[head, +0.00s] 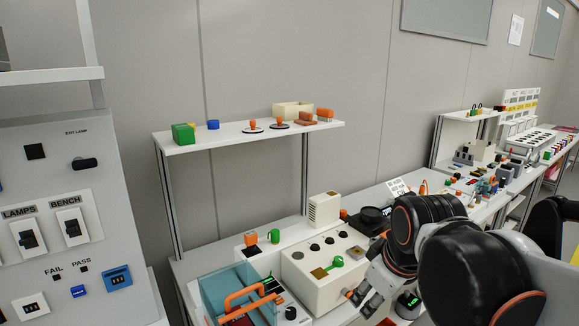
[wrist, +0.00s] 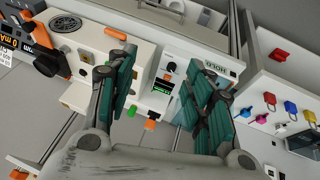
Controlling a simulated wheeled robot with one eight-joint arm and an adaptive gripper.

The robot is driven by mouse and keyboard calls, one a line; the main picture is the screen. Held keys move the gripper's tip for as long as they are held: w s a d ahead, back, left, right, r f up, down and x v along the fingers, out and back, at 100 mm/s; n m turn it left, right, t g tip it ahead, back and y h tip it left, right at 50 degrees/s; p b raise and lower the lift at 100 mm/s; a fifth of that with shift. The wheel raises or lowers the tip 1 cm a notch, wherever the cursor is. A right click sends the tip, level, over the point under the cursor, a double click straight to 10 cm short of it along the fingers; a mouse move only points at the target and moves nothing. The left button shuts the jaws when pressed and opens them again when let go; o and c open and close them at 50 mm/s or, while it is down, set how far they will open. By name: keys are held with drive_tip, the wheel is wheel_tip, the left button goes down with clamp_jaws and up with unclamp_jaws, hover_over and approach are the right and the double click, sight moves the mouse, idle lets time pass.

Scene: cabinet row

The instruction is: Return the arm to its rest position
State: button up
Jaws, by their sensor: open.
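My gripper (head: 362,296) is at the end of my black arm, low in the right half of the head view, beside the right end of the cream control box (head: 300,270). In the wrist view my gripper (wrist: 163,92) shows its two dark green-padded fingers spread apart. Nothing is between the fingers; a small device with a green display (wrist: 160,87) shows beyond the gap. The arm reaches in from the right and hides part of the bench behind it. I cannot tell whether a finger touches the box.
A clear blue bin with an orange handle (head: 243,292) stands left of the control box. A raised shelf (head: 225,138) carries a green block (head: 183,133) and other small parts. A grey switch panel (head: 60,200) fills the left. Padlocks (wrist: 270,102) hang at the wrist view's right.

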drive_tip(key=s+d+f+m+t, duration=0.2)
drive_tip(key=s+d+f+m, duration=0.1)
drive_tip(key=s+m, duration=0.4)
drive_tip(key=shift+s+d, duration=0.35)
drive_tip(key=shift+s, duration=0.95)
